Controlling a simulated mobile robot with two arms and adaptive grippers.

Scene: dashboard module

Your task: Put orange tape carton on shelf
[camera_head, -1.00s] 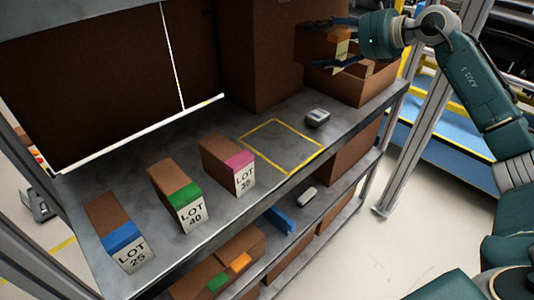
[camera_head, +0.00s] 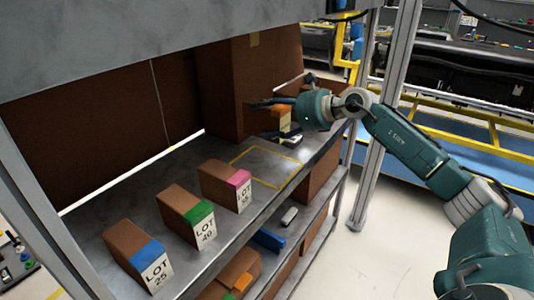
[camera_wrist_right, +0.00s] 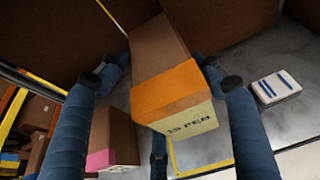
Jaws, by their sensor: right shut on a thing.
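The orange tape carton (camera_head: 284,119) is a small brown box with an orange band and a pale label. My right gripper (camera_head: 276,112) is shut on it, over the back right of the shelf (camera_head: 225,235). In the right wrist view the carton (camera_wrist_right: 160,50) sits between the two blue fingers (camera_wrist_right: 165,80), its label end facing the camera. It appears to be above the shelf top; the exact gap is hard to tell. A yellow outlined rectangle (camera_head: 296,164) on the shelf is empty, in front of the carton. My left gripper is not in view.
Cartons with blue (camera_head: 128,240), green (camera_head: 185,205) and pink (camera_head: 222,180) tape stand in a row left of the outline. A tall brown box (camera_head: 225,90) stands behind. A metal post (camera_head: 378,140) rises at the right.

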